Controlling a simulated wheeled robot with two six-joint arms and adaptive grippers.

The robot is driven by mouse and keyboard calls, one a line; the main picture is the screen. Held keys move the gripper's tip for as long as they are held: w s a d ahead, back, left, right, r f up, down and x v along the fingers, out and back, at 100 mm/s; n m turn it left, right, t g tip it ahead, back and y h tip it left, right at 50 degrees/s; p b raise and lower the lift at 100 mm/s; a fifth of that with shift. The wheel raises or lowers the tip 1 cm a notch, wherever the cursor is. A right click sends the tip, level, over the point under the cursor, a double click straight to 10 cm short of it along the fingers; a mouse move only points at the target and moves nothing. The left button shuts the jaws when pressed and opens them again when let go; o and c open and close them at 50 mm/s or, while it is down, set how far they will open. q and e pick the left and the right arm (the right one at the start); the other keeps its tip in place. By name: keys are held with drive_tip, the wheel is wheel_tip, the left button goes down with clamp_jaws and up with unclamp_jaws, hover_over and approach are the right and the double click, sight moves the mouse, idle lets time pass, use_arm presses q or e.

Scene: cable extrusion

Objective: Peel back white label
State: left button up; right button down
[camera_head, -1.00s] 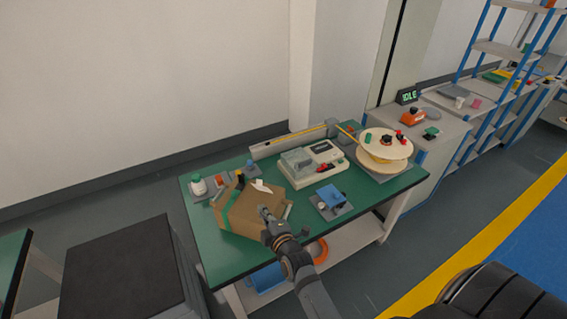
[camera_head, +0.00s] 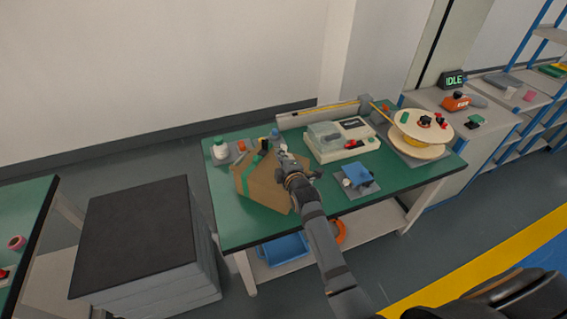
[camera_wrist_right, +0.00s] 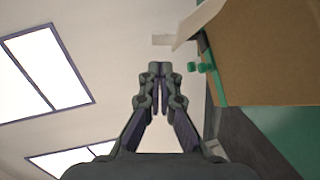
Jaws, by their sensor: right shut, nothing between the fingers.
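A brown cardboard box (camera_head: 262,186) with a green strip stands on the green-topped table (camera_head: 232,228). My right gripper (camera_head: 281,150) is at the box's far upper edge in the head view and hides part of its top. In the right wrist view the gripper (camera_wrist_right: 160,72) is shut and empty, with the box (camera_wrist_right: 270,50) to its right, apart from the fingers. A pale flap (camera_wrist_right: 197,22) sticks out from the box edge above the fingertips; I cannot tell whether it is the white label. The label is not clear in the head view. My left gripper is out of view.
A clear-lidded machine (camera_head: 343,140), a blue fixture (camera_head: 356,175) and a cable reel (camera_head: 422,130) stand right of the box. A white bottle (camera_head: 220,149) stands behind it.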

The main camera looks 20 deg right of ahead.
drive_tip(key=shift+w+d+f+b, duration=0.15)
drive_tip(key=shift+w+d+b, duration=0.15)
drive_tip(key=shift+d, duration=0.2)
drive_tip(key=shift+w+d+f+b, duration=0.15)
drive_tip(key=shift+w+d, duration=0.2)
drive_tip(key=shift+d, duration=0.15)
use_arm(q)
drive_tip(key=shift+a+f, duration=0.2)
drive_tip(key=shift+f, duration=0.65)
use_arm(e)
drive_tip(key=shift+r, duration=0.1)
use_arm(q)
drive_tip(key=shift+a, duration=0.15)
use_arm(e)
drive_tip(key=shift+a, duration=0.1)
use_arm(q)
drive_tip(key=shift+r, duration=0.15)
